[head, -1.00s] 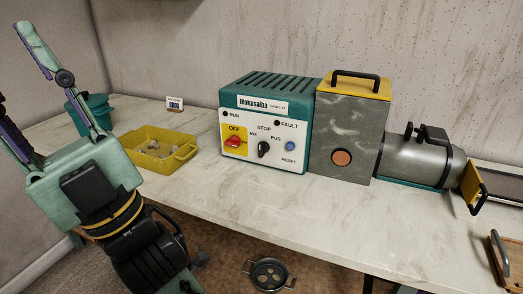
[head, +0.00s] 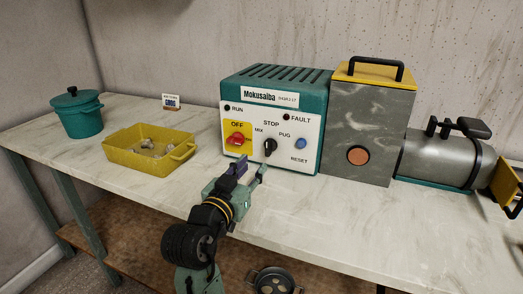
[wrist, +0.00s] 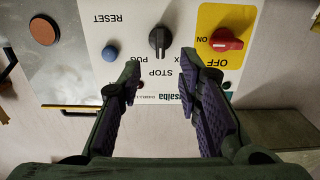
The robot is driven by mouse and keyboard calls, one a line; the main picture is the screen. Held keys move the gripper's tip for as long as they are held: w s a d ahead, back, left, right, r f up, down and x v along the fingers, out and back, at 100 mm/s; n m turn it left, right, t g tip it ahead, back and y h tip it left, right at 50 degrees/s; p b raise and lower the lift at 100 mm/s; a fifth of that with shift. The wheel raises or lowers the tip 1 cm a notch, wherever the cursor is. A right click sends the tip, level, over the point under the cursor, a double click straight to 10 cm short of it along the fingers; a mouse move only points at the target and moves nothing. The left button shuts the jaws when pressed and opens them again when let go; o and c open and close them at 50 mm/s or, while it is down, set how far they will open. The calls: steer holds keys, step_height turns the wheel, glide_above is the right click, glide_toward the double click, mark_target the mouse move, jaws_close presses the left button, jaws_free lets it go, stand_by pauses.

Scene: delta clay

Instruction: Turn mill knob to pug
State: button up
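The mill's control box (head: 277,90) is teal with a white front panel and stands on the worktop. Its black mode knob (head: 270,147) sits between the MIX and PUG labels, below STOP. In the wrist view the panel is upside down; the knob (wrist: 160,40) stands upright in line with the STOP label. My gripper (head: 251,170) is in front of the panel, below and left of the knob in the head view. In the wrist view my gripper (wrist: 159,75) is open and empty, its fingers apart, with the knob beyond the gap and not touched.
A red switch (head: 237,139) on a yellow plate is left of the knob; a blue reset button (head: 301,143) is right. The grey mill housing (head: 372,125) and barrel (head: 437,160) stand right. A yellow tray (head: 150,168) and teal pot (head: 78,115) stand left. The front worktop is clear.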

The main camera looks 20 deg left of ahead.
mark_target(267, 149)
steer(key=w+p, duration=0.1)
steer(key=w, duration=0.4)
steer(key=w+p, duration=0.1)
steer(key=w, duration=0.4)
steer(key=shift+d+r, duration=0.1)
steer(key=shift+d, duration=0.1)
steer(key=shift+c, duration=0.4)
steer(key=shift+s, duration=0.1)
jaws_close()
